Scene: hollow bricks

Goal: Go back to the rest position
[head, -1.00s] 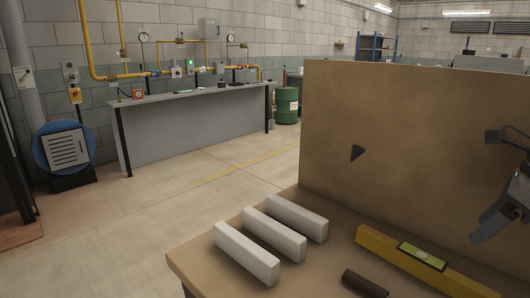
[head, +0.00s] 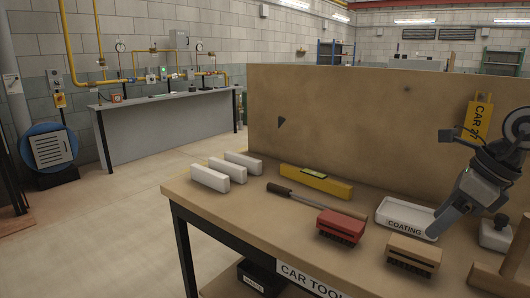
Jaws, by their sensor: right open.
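My right gripper (head: 440,222) comes in from the right and points down at the right part of the workbench (head: 240,215). It is open, with nothing seen between its fingers. In the picture it overlaps the right end of a white tray marked COATING (head: 395,212); I cannot tell its height above it. Three white bricks (head: 210,179) lie side by side at the bench's left end, well away from the gripper. My left gripper is not in view.
A tall brown panel (head: 340,120) stands behind. A yellow tag (head: 477,115) hangs there. Open floor is at left.

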